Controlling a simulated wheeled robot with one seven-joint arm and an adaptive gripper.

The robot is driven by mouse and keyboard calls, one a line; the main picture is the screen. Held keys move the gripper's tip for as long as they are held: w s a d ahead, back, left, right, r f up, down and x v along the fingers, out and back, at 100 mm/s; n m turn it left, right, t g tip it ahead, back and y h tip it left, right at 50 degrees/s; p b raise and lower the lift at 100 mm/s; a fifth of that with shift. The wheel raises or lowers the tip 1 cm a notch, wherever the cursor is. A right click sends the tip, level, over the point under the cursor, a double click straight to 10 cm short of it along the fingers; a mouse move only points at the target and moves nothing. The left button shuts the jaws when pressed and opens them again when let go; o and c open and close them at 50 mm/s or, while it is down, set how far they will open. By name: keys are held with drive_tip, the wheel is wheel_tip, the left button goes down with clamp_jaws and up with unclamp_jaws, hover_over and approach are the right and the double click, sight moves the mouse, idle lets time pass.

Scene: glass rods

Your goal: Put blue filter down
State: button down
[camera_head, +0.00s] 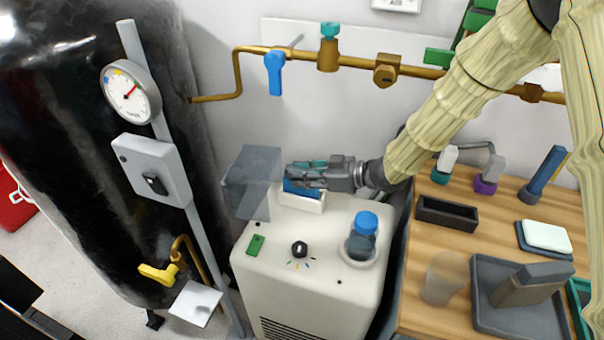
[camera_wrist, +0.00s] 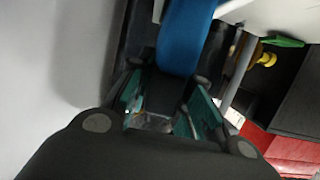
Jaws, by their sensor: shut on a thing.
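My gripper (camera_head: 308,176) comes in from the right over the back of the white machine (camera_head: 290,275). It is shut on the blue filter (camera_head: 299,189), of which only part shows under the fingers. The filter is at a white rectangular holder (camera_head: 302,202) on the machine's top; I cannot tell whether it is seated in it or just above. In the wrist view the blue filter (camera_wrist: 187,35) sticks out beyond the teal-padded fingers of my gripper (camera_wrist: 165,105).
A clear grey cover (camera_head: 250,180) stands open left of the holder. A blue-capped bottle (camera_head: 362,238) and a black knob (camera_head: 299,249) are at the machine's front. A brass pipe (camera_head: 440,72) runs along the wall. A wooden bench (camera_head: 425,265) with several items is at right.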

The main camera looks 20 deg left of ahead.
drive_tip(key=c, duration=1.3)
unclamp_jaws()
drive_tip(key=shift+f, duration=0.1)
drive_tip(key=shift+r, duration=0.2)
drive_tip(key=v, duration=1.2)
drive_tip(key=shift+p, duration=0.35)
